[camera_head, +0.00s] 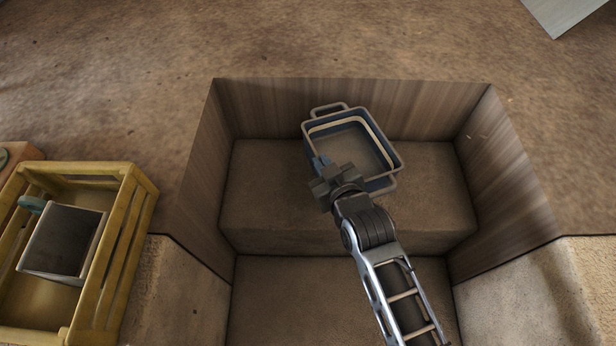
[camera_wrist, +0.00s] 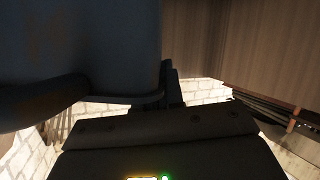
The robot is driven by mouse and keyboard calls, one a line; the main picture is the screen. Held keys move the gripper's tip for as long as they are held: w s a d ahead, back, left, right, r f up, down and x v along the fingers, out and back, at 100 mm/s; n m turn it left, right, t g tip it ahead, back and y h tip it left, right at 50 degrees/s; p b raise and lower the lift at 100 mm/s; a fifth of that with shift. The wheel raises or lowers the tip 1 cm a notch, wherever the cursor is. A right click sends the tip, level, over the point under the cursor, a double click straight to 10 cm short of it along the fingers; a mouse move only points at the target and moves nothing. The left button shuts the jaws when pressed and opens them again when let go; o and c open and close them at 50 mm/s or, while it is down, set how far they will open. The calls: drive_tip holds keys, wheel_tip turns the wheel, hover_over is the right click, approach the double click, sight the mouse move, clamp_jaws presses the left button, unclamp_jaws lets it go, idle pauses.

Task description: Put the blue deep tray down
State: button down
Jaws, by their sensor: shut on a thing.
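The blue deep tray (camera_head: 389,146) has a pale inner band, a grey bottom and a looped handle at its far and near ends. In the head view it is over the brown raised step (camera_head: 270,190) inside the recess, slightly turned. My gripper (camera_head: 322,170) is shut on the tray's near left wall. In the wrist view the tray's dark blue side (camera_wrist: 80,50) fills the upper left, next to my gripper (camera_wrist: 170,85). The tray looks empty. I cannot tell whether its underside touches the step.
Wooden walls (camera_head: 340,106) close the recess at the back and sides. A lower floor (camera_head: 290,300) lies in front of the step. The step is clear left and right of the tray. A yellow slatted crate (camera_head: 118,255) holding a grey box (camera_head: 62,240) stands at the left.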

drive_tip(key=a+f+b, duration=0.2)
drive_tip(key=a+f, duration=0.2)
drive_tip(key=f, duration=0.2)
drive_tip(key=shift+w+a+f+b, duration=0.25)
drive_tip(key=shift+w+f+b, duration=0.1)
drive_tip(key=shift+w, duration=0.05)
drive_tip(key=c, duration=1.3)
unclamp_jaws()
drive_tip(key=shift+o, duration=0.2)
drive_tip(key=shift+s, duration=0.1)
drive_tip(key=p+v, duration=0.2)
drive_tip(key=v, duration=1)
drive_tip(key=shift+p, duration=0.4)
